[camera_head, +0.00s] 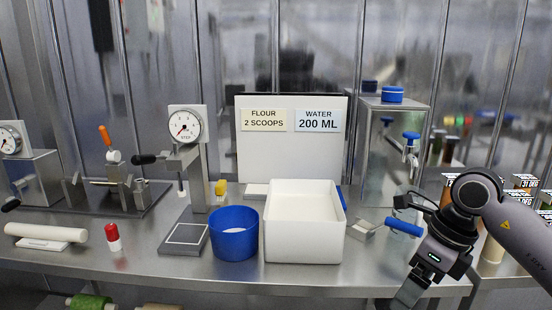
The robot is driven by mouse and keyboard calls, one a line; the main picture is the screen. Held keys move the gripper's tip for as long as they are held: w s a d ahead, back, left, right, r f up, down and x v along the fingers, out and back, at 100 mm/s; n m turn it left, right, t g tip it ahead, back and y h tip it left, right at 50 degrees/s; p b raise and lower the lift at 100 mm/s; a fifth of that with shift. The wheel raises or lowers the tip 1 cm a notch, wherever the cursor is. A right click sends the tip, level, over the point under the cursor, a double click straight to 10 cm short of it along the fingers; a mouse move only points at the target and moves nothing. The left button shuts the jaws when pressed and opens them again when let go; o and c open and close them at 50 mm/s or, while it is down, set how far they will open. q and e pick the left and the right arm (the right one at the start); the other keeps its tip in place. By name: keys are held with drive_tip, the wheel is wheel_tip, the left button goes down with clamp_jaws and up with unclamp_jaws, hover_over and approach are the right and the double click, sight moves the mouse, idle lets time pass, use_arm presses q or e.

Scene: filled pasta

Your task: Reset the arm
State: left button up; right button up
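My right arm comes in from the right, and its gripper (408,293) points down near the front edge of the counter. The fingertips reach the lower part of the view, and I cannot tell whether they are open or shut. No object shows clearly between them. A scoop with a blue handle (403,227) lies just beyond the gripper, on the counter. My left arm and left gripper are not in view.
A white bin (303,250) and a blue bowl (234,244) stand mid-counter. A dial press (186,125) is left of them. A metal water dispenser (385,150) with a blue tap is behind. A red-capped shaker (113,238) and rolling pin (45,232) are at left.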

drive_tip(key=s+a+m+g+y, duration=0.1)
drive_tip(key=s+a+m+y, duration=0.15)
drive_tip(key=a+y, duration=0.55)
drive_tip(key=s+a+m+y, duration=0.25)
drive_tip(key=a+y, duration=0.35)
drive_tip(key=a, duration=0.4)
drive_tip(key=d+f+m+t+h, duration=0.5)
drive_tip(key=f+m+t, duration=0.3)
drive_tip(key=m, duration=0.7)
drive_tip(key=d+f+m+t+h, duration=0.55)
drive_tip(key=m+t, duration=0.45)
drive_tip(key=m, duration=0.5)
drive_tip(key=s+d+f+m+g+h, duration=0.2)
drive_tip(key=s+f+m+g, duration=0.1)
drive_tip(key=s+f, duration=0.3)
drive_tip(key=s+d+f+m+g+h, duration=0.2)
drive_tip(key=s+f+m+g, duration=0.2)
drive_tip(key=f, duration=0.5)
drive_tip(key=shift+s+d+f+m+p, duration=0.15)
drive_tip(key=shift+s+d+m+p, duration=0.25)
drive_tip(key=shift+s, duration=0.6)
